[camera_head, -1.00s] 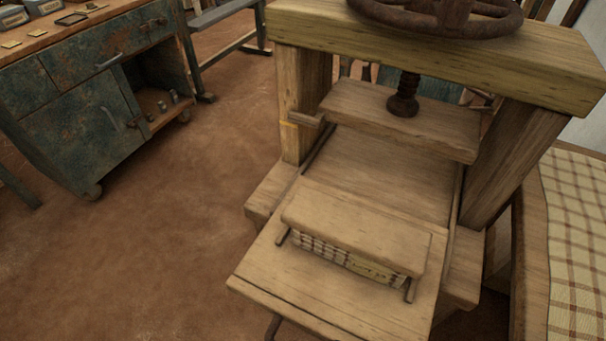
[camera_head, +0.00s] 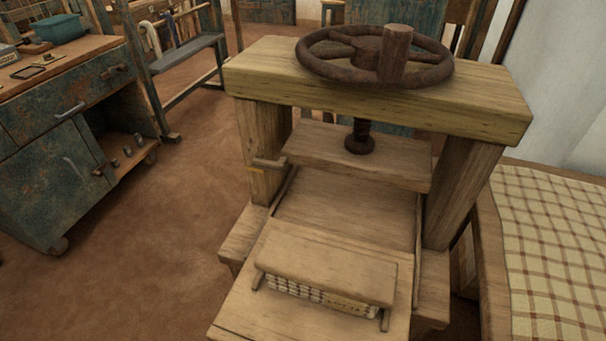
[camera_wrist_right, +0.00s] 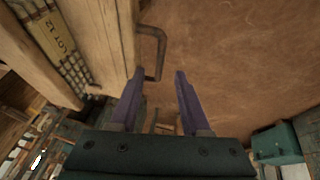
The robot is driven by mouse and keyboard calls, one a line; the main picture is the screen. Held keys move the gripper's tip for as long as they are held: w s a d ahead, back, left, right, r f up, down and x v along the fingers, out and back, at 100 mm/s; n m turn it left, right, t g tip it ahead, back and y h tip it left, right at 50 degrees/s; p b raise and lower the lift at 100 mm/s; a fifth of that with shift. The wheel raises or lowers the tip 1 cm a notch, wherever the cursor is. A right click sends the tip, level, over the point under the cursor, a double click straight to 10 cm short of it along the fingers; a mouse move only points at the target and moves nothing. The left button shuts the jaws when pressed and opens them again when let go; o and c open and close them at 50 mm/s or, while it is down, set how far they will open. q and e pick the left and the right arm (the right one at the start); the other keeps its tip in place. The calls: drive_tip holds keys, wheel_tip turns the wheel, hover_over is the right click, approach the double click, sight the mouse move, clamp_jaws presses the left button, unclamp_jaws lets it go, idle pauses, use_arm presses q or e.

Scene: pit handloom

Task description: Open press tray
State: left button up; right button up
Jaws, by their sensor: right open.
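The press tray (camera_head: 245,315) is a flat wooden board at the front of the wooden press, at the bottom of the head view. A stack of folded checked cloth (camera_head: 320,298) lies on it under a loose wooden board (camera_head: 325,262). In the right wrist view a dark metal handle (camera_wrist_right: 158,45) sticks out from the tray's wooden edge (camera_wrist_right: 118,40). My right gripper (camera_wrist_right: 159,72) is open and empty, its two purple fingertips close to the handle's free end. I cannot tell whether they touch it. My left gripper is in no view.
The press has a thick top beam (camera_head: 370,100), a rusty handwheel (camera_head: 375,55) and a pressing plate (camera_head: 360,155) raised above the bed. A blue-green cabinet (camera_head: 50,175) stands at left. A checked cloth (camera_head: 550,240) lies at right. The floor (camera_head: 185,190) left of the press is clear.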

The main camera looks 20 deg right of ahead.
drive_tip(key=p+v, duration=0.1)
drive_tip(key=v, duration=0.3)
idle(0.3)
drive_tip(key=d+r+m+h+p, duration=0.1)
drive_tip(key=d+r+m+p, duration=0.1)
drive_tip(key=d+r+m, duration=0.55)
drive_tip(key=d+r+m+h+p, duration=0.15)
drive_tip(key=d+r, duration=0.35)
drive_tip(key=r, duration=0.6)
wheel_tip(320, 180, up, 38)
drive_tip(key=p, duration=3.7)
drive_tip(key=shift+s+d+m+g+p, duration=0.2)
drive_tip(key=shift+d+m+g+p, duration=0.1)
drive_tip(key=shift+m+p, duration=0.1)
